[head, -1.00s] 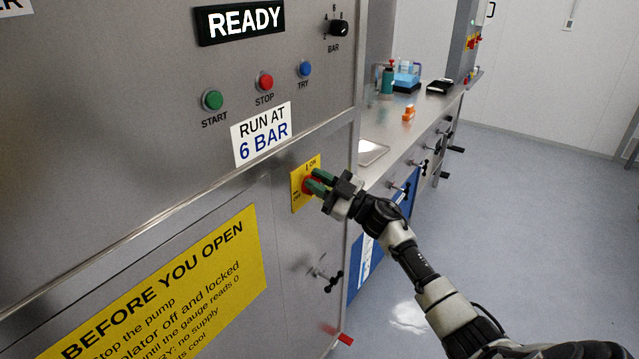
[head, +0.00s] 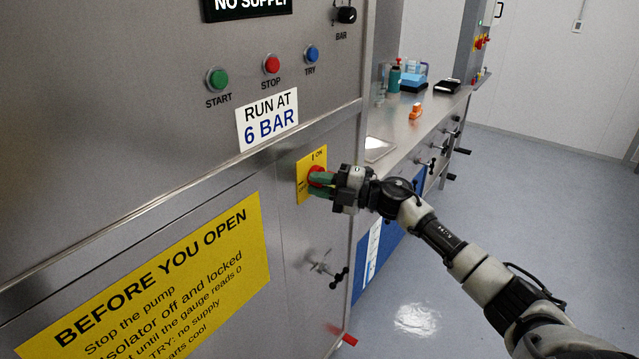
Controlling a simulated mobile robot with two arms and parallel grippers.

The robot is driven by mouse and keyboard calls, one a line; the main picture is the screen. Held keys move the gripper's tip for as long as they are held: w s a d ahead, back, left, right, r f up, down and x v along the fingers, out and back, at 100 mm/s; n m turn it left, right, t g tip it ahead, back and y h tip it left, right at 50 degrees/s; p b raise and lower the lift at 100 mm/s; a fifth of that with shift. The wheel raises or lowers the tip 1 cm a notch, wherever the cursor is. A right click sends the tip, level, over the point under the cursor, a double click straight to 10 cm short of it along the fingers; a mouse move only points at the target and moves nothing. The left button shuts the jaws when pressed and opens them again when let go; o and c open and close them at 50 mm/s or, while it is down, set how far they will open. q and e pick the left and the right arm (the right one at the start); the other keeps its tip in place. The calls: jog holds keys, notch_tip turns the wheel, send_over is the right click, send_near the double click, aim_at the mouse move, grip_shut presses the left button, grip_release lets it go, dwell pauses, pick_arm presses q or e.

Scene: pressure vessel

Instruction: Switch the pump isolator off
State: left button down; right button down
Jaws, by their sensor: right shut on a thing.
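The pump isolator is a red rotary handle (head: 316,174) on a yellow plate (head: 311,160) marked "ON" at the top, on the steel front panel. My right gripper (head: 321,184) is shut on the red handle, its green-tipped fingers on either side of it. The fingers hide part of the handle and the plate's lower lettering. The display (head: 246,7) at the top reads "NO SUPPLY", partly cut off. My left gripper is not in view.
Green START (head: 217,79), red STOP (head: 271,64) and blue TRY (head: 311,54) buttons sit above the isolator. A valve handle (head: 327,268) juts out below it. A steel bench (head: 432,104) with small objects stands behind. The floor at right is clear.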

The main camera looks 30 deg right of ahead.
jog(key=shift+d+f+n+h, duration=0.2)
jog(key=shift+f+n+h, duration=0.1)
jog(key=shift+n, duration=0.7)
jog(key=shift+w+d+r, duration=0.1)
jog(key=shift+r, duration=0.05)
jog(key=c, duration=1)
grip_release()
jog(key=shift+r, duration=0.1)
jog(key=shift+c, duration=0.2)
jog(key=shift+w+d+f, duration=0.15)
jog(key=shift+w+f, duration=0.05)
jog(key=shift+f, duration=0.15)
jog(key=shift+s+a+r, duration=0.1)
jog(key=shift+s+a, duration=0.05)
jog(key=shift+a, duration=0.1)
jog(key=shift+s+d+b, duration=0.2)
jog(key=shift+d+b, duration=0.1)
jog(key=b+v, duration=0.3)
jog(key=v, duration=0.7)
jog(key=shift+r, duration=0.15)
jog(key=shift+d, duration=0.1)
